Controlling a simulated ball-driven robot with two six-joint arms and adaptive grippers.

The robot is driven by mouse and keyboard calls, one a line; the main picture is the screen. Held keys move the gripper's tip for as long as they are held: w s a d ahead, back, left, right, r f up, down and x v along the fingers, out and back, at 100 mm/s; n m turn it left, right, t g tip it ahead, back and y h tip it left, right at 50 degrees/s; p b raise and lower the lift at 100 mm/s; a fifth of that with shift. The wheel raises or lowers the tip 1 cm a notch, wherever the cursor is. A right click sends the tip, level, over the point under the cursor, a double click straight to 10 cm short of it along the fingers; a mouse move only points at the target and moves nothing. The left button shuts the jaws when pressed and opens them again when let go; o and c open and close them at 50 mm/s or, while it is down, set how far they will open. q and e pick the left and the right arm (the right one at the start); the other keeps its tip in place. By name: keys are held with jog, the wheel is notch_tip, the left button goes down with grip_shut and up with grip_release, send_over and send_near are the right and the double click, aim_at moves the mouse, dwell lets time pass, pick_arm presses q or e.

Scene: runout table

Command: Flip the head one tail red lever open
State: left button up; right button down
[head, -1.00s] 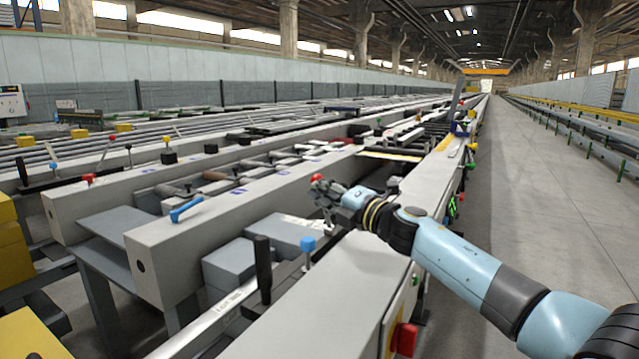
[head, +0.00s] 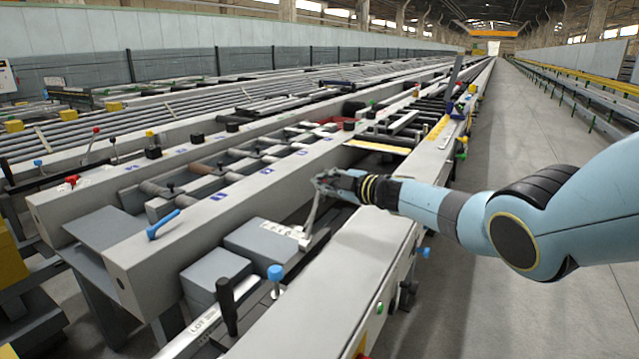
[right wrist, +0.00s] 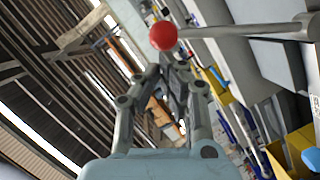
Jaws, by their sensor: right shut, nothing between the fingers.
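The red lever shows in the right wrist view as a red ball knob (right wrist: 163,37) on a grey rod (right wrist: 250,31) that runs off to the right. In the head view a slanted grey rod (head: 312,214) rises from the table up to my right gripper; its knob is hidden there. My right gripper (head: 319,184) is shut and empty above the table. In the right wrist view its closed fingertips (right wrist: 172,62) are close to the red ball, just below it in the picture; I cannot tell whether they touch. My left gripper is out of view.
A blue-knobbed lever (head: 275,272) and a black handle (head: 227,305) stand nearer on the table. A blue handle (head: 163,224) lies on the beam (head: 200,235) to the left. Grey boxes (head: 262,245) sit beside the slanted rod. The aisle floor (head: 540,150) on the right is clear.

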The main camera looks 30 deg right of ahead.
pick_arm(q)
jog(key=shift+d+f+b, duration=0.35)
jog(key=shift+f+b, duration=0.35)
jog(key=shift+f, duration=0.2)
pick_arm(e)
jog(key=shift+w+d+f, duration=0.2)
jog(key=shift+w+d, duration=0.1)
jog(key=shift+d, duration=0.25)
jog(key=shift+w+d+f, duration=0.2)
jog(key=shift+w+d, duration=0.1)
jog(key=shift+d, duration=0.25)
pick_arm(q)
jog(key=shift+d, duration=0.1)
pick_arm(e)
jog(key=shift+d, duration=0.1)
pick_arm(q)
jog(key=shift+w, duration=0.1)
